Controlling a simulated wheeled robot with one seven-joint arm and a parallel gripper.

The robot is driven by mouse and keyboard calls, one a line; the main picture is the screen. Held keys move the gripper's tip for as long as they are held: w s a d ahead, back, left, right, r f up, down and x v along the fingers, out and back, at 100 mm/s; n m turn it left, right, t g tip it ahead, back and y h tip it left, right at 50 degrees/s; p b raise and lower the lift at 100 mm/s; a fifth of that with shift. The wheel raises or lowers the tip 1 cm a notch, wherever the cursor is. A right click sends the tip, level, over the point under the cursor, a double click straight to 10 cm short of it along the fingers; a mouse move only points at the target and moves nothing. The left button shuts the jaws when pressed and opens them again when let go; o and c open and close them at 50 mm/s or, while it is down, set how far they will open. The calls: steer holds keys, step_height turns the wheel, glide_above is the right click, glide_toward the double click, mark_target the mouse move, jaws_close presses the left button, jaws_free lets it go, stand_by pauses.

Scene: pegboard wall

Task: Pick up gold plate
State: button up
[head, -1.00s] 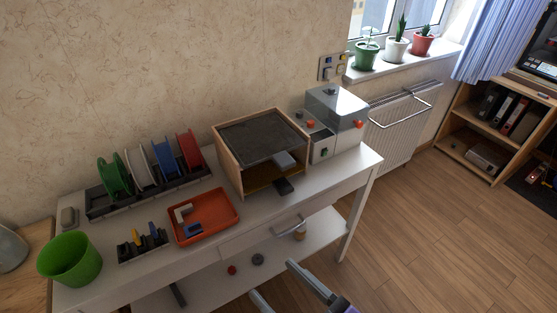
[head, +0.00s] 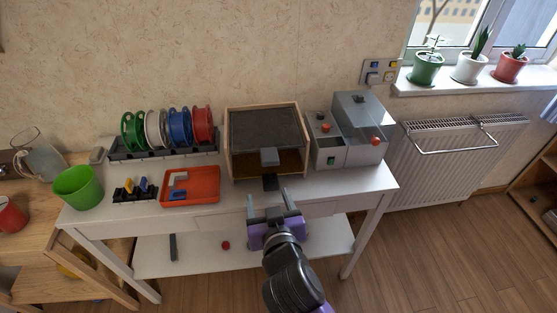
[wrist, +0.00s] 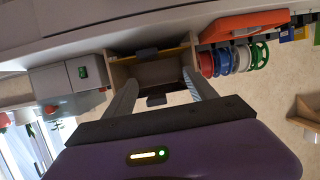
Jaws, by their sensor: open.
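The gold plate (head: 291,166) lies flat in the bottom of an open-fronted wooden box on the white table. A dark tab (head: 270,183) sticks out at its front edge, and a grey block (head: 269,157) hangs above it, hiding part of it. In the wrist view, which is upside down, the plate shows as a thin yellow strip (wrist: 172,51) with the dark tab (wrist: 147,53) at its middle. My gripper (head: 269,199) is open and empty, in front of the box and just short of the tab. In the wrist view its fingers (wrist: 158,78) point at the box opening.
The box's wooden wall (head: 228,145) and dark top close in the plate. A grey machine (head: 359,130) stands right of it. An orange tray (head: 205,197), spool rack (head: 165,153) and green bucket (head: 77,188) stand left. A shelf (head: 190,256) lies below the tabletop.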

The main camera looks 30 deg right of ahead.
mark_target(270, 184)
steer(key=shift+m+g+h, duration=0.3)
steer(key=shift+m+g, duration=0.2)
steer(key=x, duration=0.5)
steer(key=s+d+f+x, duration=0.1)
steer(key=x, duration=0.2)
steer(key=shift+w+d+f, duration=0.1)
steer(key=shift+d+f, duration=0.05)
jaws_close()
